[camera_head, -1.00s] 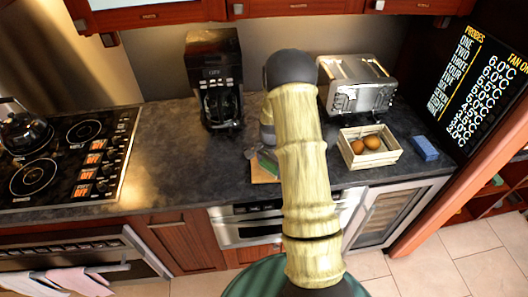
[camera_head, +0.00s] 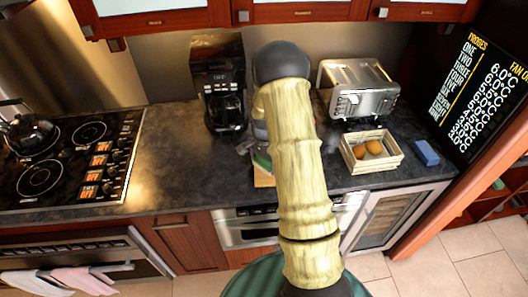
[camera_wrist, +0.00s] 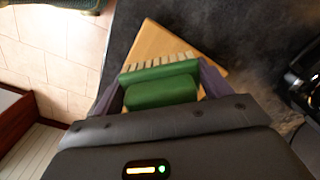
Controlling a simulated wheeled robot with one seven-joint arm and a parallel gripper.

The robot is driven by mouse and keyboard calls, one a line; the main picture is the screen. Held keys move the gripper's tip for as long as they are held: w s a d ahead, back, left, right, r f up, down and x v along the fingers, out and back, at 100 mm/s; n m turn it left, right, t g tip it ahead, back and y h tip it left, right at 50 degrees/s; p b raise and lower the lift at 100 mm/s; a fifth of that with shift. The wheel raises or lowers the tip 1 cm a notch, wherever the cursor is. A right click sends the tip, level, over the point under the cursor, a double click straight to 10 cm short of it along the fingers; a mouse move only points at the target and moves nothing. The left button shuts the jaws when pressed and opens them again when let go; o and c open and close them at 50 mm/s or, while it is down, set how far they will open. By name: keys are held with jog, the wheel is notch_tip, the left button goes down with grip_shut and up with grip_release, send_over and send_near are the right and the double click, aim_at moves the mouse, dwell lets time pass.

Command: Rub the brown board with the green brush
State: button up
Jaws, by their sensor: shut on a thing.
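The green brush (camera_wrist: 160,88) is held between the two fingers of my gripper (camera_wrist: 162,84), which is shut on it. Its pale bristles (camera_wrist: 158,64) point away from the gripper, toward the board. The brown board (camera_wrist: 160,40) lies on the dark counter, and the bristles overlap its near part in the wrist view. I cannot tell whether they touch it. In the head view, my arm hides most of the gripper and board. Only a green bit of brush (camera_head: 262,161) and a strip of board (camera_head: 263,178) show left of the arm.
A black coffee maker (camera_head: 220,85) stands behind left, and a silver toaster (camera_head: 358,90) behind right. A wooden crate with brown round items (camera_head: 385,164) and a blue block (camera_head: 426,153) sit to the right. The stovetop (camera_head: 75,160) is at left. Counter between stove and board is clear.

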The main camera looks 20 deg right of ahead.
jog(key=shift+r+p, duration=0.95)
jog(key=shift+r, duration=0.8)
